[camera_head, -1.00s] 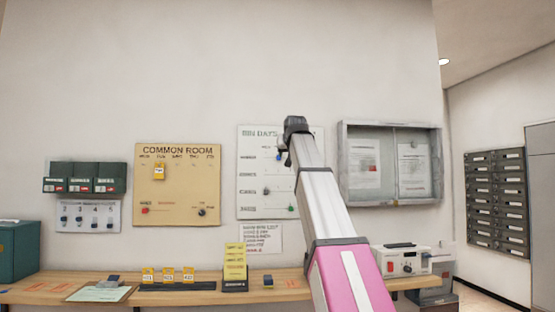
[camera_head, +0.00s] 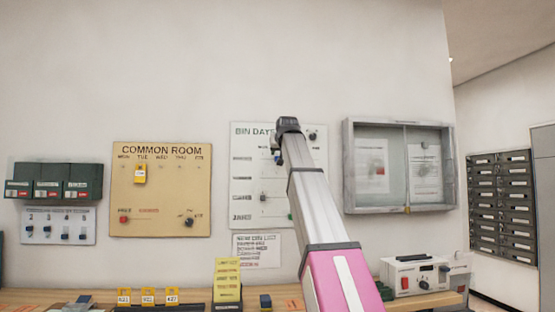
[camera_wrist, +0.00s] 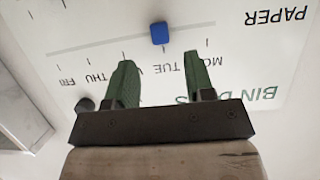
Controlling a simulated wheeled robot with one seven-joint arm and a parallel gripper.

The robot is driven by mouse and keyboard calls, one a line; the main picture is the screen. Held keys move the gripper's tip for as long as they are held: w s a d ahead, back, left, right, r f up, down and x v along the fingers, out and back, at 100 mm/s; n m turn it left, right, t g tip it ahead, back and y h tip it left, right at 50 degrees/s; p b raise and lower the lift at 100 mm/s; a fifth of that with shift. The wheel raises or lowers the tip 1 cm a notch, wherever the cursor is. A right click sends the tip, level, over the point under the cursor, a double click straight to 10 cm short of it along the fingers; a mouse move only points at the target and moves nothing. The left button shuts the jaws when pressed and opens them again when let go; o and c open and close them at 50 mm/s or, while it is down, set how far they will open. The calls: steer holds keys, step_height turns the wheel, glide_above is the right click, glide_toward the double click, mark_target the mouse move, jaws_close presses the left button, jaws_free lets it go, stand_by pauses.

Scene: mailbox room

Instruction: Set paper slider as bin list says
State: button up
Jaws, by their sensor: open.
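The white bin days board (camera_head: 242,160) hangs on the wall; it also shows upside down in the wrist view (camera_wrist: 260,60). Its blue paper slider (camera_wrist: 159,33) sits on the top track at about the TUE mark. My gripper (camera_wrist: 163,70) is open and empty, its green fingers in front of the board. The slider is just beyond the fingertips, between their lines, and I see no contact. In the head view my gripper (camera_head: 280,150) partly hides the slider. The bin list (camera_head: 257,250) is a paper below the board; its writing is too small to read.
A dark knob (camera_wrist: 84,104) is on the board beside the left finger. A glass-front notice case (camera_head: 404,165) hangs right of the board. The common room board (camera_head: 160,190) hangs left.

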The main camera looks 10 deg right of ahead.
steer(key=x, duration=0.6)
steer(key=shift+f, duration=0.1)
